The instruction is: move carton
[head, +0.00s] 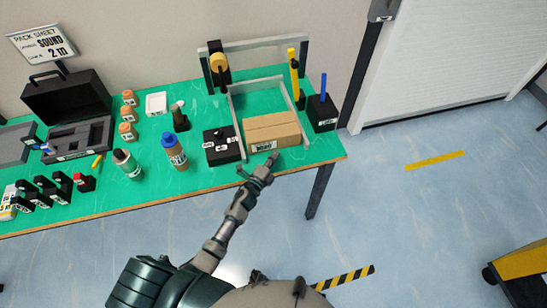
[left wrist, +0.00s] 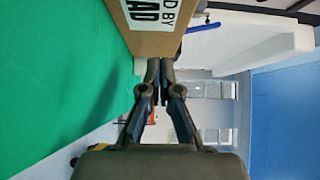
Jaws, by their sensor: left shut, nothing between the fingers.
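The carton (head: 270,132) is a brown cardboard box lying near the right end of the green table, beside a grey metal frame. A white label shows on its front side. In the left wrist view the carton (left wrist: 140,38) fills the top, just past my fingertips, with part of its printed label visible. My left gripper (head: 266,163) is at the table's front edge, just in front of the carton. In the left wrist view its fingers (left wrist: 160,72) are together with nothing between them. Whether they touch the carton is unclear. My right gripper is not in view.
The green table (head: 215,187) also holds a black box (head: 222,146), a blue-capped bottle (head: 174,152), a black holder with pens (head: 322,112), a tape dispenser (head: 218,66) and an open black case (head: 66,97).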

